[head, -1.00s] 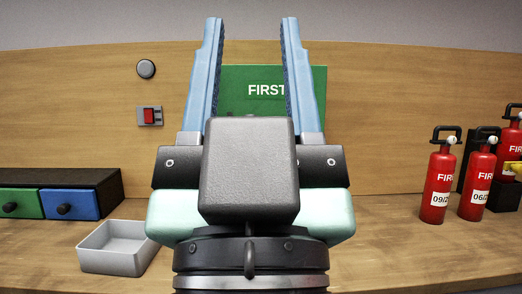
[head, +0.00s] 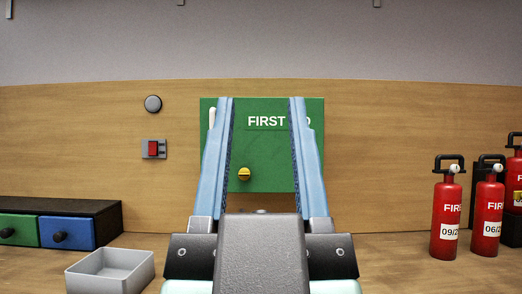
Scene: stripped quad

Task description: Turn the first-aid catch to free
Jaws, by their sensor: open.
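The green first-aid cabinet (head: 264,152) hangs on the wooden back panel, its lettering partly covered by my right finger. A round yellow catch (head: 244,174) with a dark line across it sits low on its door, seen between my fingers; the line looks about level. A white handle (head: 212,118) shows at the cabinet's upper left, partly behind my left finger. My gripper (head: 261,100) is open and empty, its two blue fingers pointing up in front of the cabinet. Neither finger appears to be on the catch; the distance to the door is hard to tell.
A red switch (head: 153,148) and a round grey button (head: 153,104) are on the panel to the left. A grey tray (head: 110,271) and a drawer unit with a blue drawer (head: 67,233) stand at left. Red fire extinguishers (head: 447,213) stand at right.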

